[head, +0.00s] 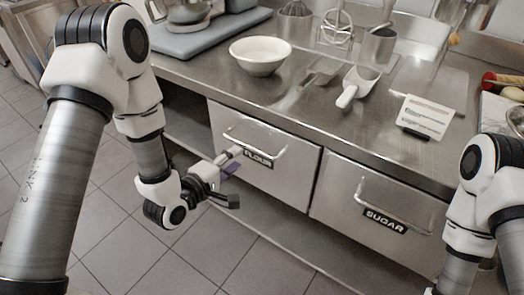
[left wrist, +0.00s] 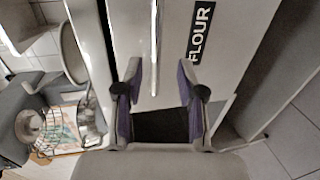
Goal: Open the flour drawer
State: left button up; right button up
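The flour drawer (head: 296,172) is the left of two steel drawers under the counter. Its front looks flush, with no open gap visible. It has a black FLOUR label (left wrist: 201,32) and a bar handle (left wrist: 154,40). My left gripper (head: 232,160) is at the left part of this handle, in front of the drawer. In the left wrist view its two purple-padded fingers (left wrist: 160,75) are apart, with the bar running between them. I cannot tell whether either finger touches the bar. My right arm shows at the lower right of the head view, but its gripper is out of frame.
The sugar drawer (head: 379,208) is beside it on the right, also shut. The counter (head: 300,105) above holds a white bowl (head: 260,55), a scoop (head: 357,85) and a card (head: 426,116). A low shelf (head: 265,222) runs below the drawers. Tiled floor in front is clear.

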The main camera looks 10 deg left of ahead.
aim_at(248, 148)
pick_arm(q)
jog(key=x, duration=0.7)
jog(key=shift+w+r, duration=0.1)
jog(key=shift+r, duration=0.15)
grip_shut()
